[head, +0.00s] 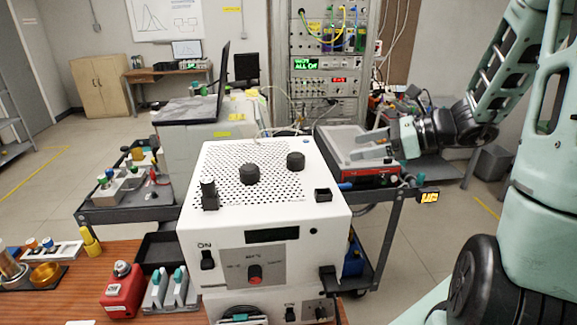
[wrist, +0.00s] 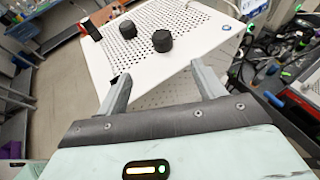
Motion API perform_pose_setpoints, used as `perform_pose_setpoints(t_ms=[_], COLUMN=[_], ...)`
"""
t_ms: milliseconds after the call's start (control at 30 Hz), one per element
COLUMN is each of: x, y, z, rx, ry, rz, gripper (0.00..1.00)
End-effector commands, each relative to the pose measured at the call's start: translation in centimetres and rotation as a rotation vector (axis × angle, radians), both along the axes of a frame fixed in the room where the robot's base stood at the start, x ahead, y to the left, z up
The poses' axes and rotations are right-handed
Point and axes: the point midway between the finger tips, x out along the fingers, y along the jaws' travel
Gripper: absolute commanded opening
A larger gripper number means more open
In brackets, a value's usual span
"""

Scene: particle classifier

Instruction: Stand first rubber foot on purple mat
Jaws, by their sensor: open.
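Two round black knob-like pieces, which look like rubber feet, stand on the perforated top of a white instrument box (head: 225,225). One (head: 250,174) is mid-top and the other (head: 296,161) is nearer the back right. They also show in the wrist view, a nearer one (wrist: 162,41) and a farther one (wrist: 124,31). I cannot tell which is the first. My gripper (head: 359,146) is open and empty, right of the box in the head view. In the wrist view its fingers (wrist: 160,74) point toward the box top, apart from both pieces. I cannot make out a purple mat.
A black block with a cylinder (head: 209,194) and a small black square socket (head: 322,195) are also on the box top. A laptop (head: 190,108) stands behind it. A red-fronted instrument (head: 372,176) sits on the right cart. A red button box (head: 122,290) is front left.

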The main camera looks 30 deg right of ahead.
Motion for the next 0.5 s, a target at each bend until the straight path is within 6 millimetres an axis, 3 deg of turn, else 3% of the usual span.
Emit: perform_pose_setpoints(t_ms=[500], x=[6.8], y=[5.9], z=[-3.5], rx=[0.004], ry=[0.003], rz=[0.004], gripper=[0.69])
